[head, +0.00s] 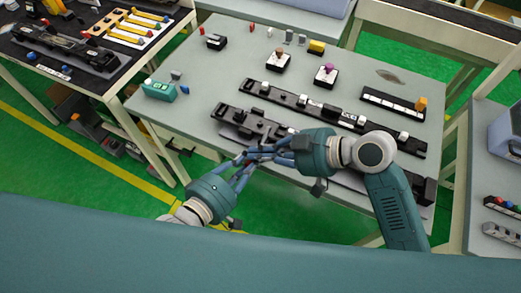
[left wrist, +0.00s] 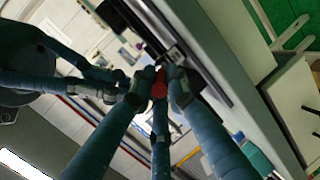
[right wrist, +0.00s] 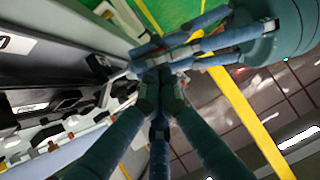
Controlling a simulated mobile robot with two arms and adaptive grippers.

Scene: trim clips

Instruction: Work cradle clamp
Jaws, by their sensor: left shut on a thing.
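A long black fixture (head: 236,117) with raised blocks lies along the table's near edge, partly hidden by my right arm. I cannot tell which part is the cradle clamp. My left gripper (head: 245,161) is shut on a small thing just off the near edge. A small red part (left wrist: 159,90) shows between its fingertips in the left wrist view; the rest is hidden. My right gripper (head: 262,153) comes in from the right, its fingertips meeting or overlapping those of the left. Its fingers converge in the right wrist view (right wrist: 160,85), but whether they grip anything is unclear.
A second black rail (head: 330,110) lies behind the fixture. A dark bench (head: 130,62) stands left.

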